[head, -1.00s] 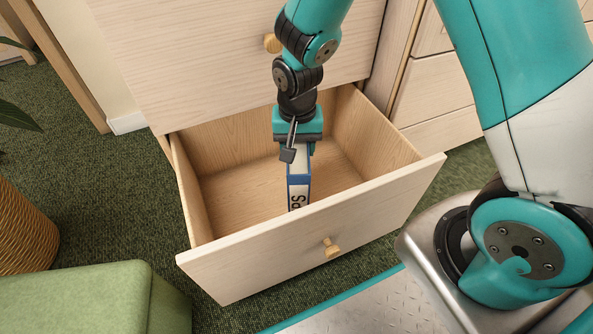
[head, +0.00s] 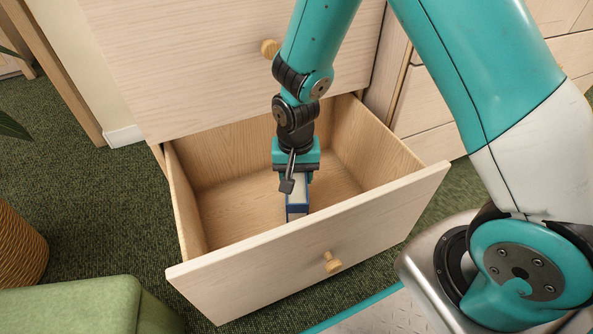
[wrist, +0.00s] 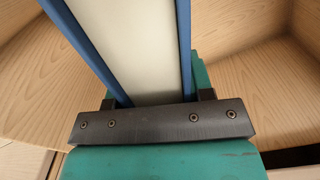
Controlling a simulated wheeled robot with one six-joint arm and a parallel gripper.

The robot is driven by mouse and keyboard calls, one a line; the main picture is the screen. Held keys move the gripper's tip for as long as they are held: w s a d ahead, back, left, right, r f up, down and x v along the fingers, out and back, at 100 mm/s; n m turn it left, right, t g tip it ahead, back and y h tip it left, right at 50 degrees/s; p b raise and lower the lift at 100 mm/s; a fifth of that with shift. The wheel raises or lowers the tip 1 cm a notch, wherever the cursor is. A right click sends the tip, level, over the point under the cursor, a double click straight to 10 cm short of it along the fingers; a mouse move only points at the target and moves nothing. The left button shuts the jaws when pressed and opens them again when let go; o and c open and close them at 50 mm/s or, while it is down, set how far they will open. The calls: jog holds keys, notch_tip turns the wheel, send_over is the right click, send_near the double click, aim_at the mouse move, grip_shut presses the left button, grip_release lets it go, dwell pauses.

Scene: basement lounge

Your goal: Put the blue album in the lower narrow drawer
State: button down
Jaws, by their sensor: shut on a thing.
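The blue album (head: 297,208) has blue covers and a pale page edge; it hangs upright below my gripper (head: 295,180) in the head view. My gripper is shut on it, and the album also shows between the fingers in the wrist view (wrist: 130,45). The lower narrow drawer (head: 320,245) is pulled open, with a pale wood front and a round knob. The album and gripper are inside the drawer's opening, between its walls. The album's lower end is hidden behind the drawer front, so I cannot tell whether it touches the drawer floor.
A closed drawer with a knob (head: 270,48) is above the open one. More pale drawers (head: 430,100) stand at the right. A green upholstered seat (head: 80,305) and a woven basket (head: 18,248) are at the lower left. The rest of the open drawer looks empty.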

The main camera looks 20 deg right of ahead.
jog(key=c, duration=0.5)
grip_release()
notch_tip(320, 180, up, 13)
jog(key=p, duration=0.7)
jog(key=shift+r, duration=0.15)
jog(key=s+a+r+n+y, duration=0.2)
jog(key=s+r+n, duration=0.4)
jog(key=s+r, duration=0.3)
jog(key=s+a+r+n+y, duration=0.2)
jog(key=s+r+n, duration=0.3)
jog(key=s+r, duration=0.4)
jog(key=shift+s+a+r+n, duration=0.15)
jog(key=shift+s+r+n, duration=0.2)
jog(key=shift+r, duration=0.4)
jog(key=shift+w, duration=0.1)
